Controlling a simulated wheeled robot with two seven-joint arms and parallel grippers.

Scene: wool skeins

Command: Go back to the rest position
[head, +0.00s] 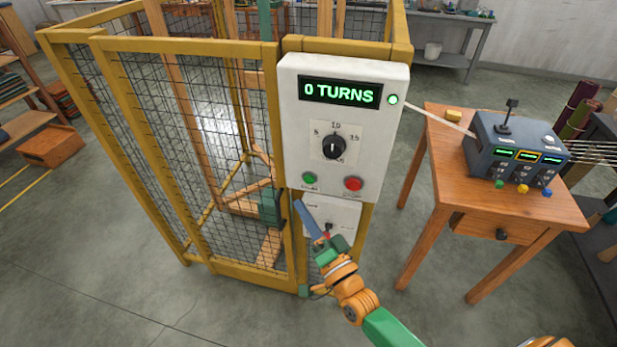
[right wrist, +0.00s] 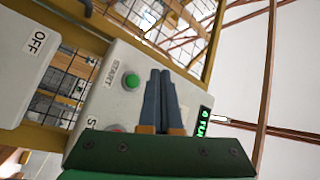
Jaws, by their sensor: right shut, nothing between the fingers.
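My right gripper (head: 300,207) is in front of the cage's control post, near the upper left corner of the lower white switch box (head: 346,214). Its blue fingers are together with nothing between them; they also show shut in the right wrist view (right wrist: 160,75). They appear close to the white control panel (head: 300,130), at the side of the green start button (right wrist: 131,82). Whether they touch anything cannot be told. My left gripper is not in view.
The panel has a lit "0 TURNS" display (head: 340,92), a black dial (head: 334,147) and a red button (head: 353,184). A yellow-framed mesh cage (head: 185,45) stands left and behind. A wooden table (head: 440,150) with a grey control box (head: 490,150) stands right. Floor in front is clear.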

